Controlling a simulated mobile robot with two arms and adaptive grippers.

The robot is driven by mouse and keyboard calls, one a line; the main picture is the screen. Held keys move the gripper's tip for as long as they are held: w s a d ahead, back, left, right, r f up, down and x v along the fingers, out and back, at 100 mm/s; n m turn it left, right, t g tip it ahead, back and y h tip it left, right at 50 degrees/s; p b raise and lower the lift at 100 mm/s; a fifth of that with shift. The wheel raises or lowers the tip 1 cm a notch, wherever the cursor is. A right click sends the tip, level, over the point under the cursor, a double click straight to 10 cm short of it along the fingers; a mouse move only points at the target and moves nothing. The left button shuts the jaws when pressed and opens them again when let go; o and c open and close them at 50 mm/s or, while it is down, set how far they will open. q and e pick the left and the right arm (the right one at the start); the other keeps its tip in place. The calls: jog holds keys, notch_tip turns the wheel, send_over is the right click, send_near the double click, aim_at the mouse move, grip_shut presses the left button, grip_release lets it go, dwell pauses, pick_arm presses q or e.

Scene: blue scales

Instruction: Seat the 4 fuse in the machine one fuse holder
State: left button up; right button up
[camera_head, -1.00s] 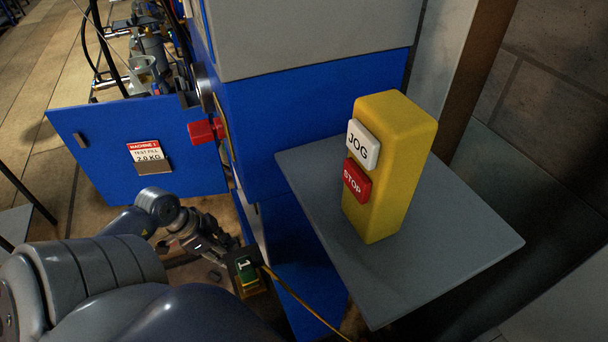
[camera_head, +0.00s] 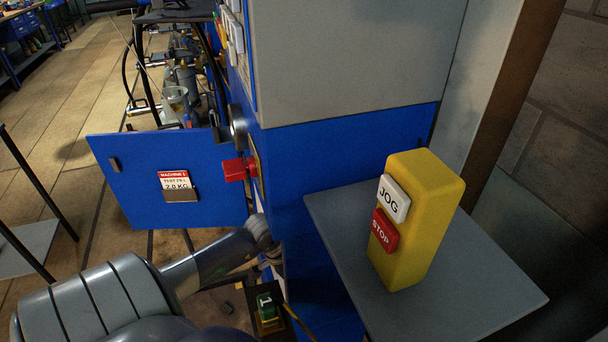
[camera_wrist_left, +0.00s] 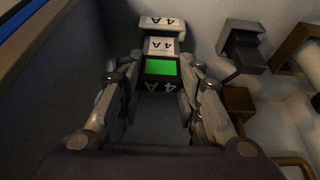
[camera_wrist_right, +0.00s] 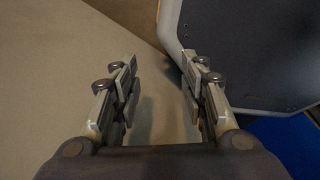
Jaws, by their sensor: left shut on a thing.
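In the left wrist view my left gripper (camera_wrist_left: 159,88) is shut on the fuse (camera_wrist_left: 160,46), a pale and dark block marked 4A with a bright green face. The fuse sits between the fingertips, in front of a pale interior wall. Dark block-like fittings (camera_wrist_left: 243,48) stand to its right; I cannot tell whether one is the fuse holder. In the head view my left forearm reaches to the blue machine one (camera_head: 350,125), and its hand is hidden behind the machine's edge. My right gripper (camera_wrist_right: 163,70) is open and empty in the right wrist view.
The blue door (camera_head: 120,195) with the Machine 1 label stands open at the left. A red handle (camera_head: 238,169) juts out beside the opening. A yellow JOG/STOP box (camera_head: 430,225) stands on a grey shelf (camera_head: 480,300). A green 1 tag (camera_head: 266,306) is low by the machine.

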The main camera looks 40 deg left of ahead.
pick_arm(q)
notch_tip(320, 180, down, 2)
jog(key=shift+s+f, duration=0.1)
jog(key=shift+f, duration=0.15)
jog(key=o, duration=1.1)
jog(key=v, duration=1.2)
jog(key=shift+a+p, duration=0.1)
jog(key=shift+p, duration=0.25)
pick_arm(e)
jog(key=shift+s+r, duration=0.35)
jog(key=shift+s, duration=0.5)
